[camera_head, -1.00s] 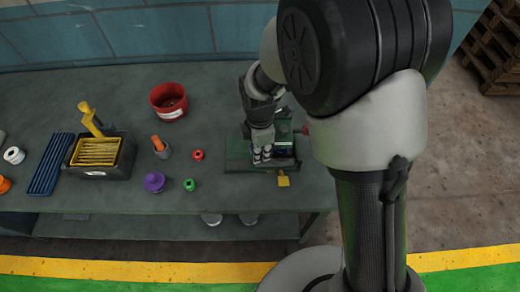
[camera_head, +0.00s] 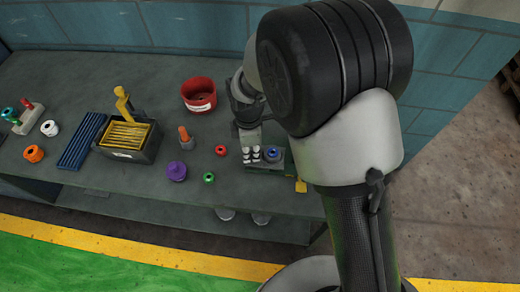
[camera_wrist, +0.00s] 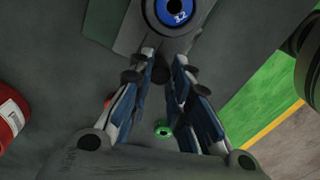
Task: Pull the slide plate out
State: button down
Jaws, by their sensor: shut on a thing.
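The slide plate (camera_wrist: 132,36) is a grey plate with a blue-centred drum marked "x2" (camera_wrist: 178,12) on it. The drum also shows in the head view (camera_head: 272,154), just right of my gripper (camera_head: 250,160). In the wrist view my gripper (camera_wrist: 162,57) is shut at the near end of the plate, with a small dark part (camera_wrist: 160,70) between the fingers. The exact contact is partly hidden by the fingers.
Left of the gripper on the bench are a red ring (camera_head: 221,150), a green ring (camera_head: 209,177), a purple spool (camera_head: 176,172) and an orange-topped peg (camera_head: 185,138). A red bucket (camera_head: 199,96) stands behind them. The bench's front edge is close.

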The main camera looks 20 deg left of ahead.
jog(key=shift+a, duration=0.2)
jog(key=c, duration=1.6)
grip_release()
jog(key=shift+a, duration=0.1)
jog(key=shift+o, duration=0.7)
notch_tip(320, 180, up, 12)
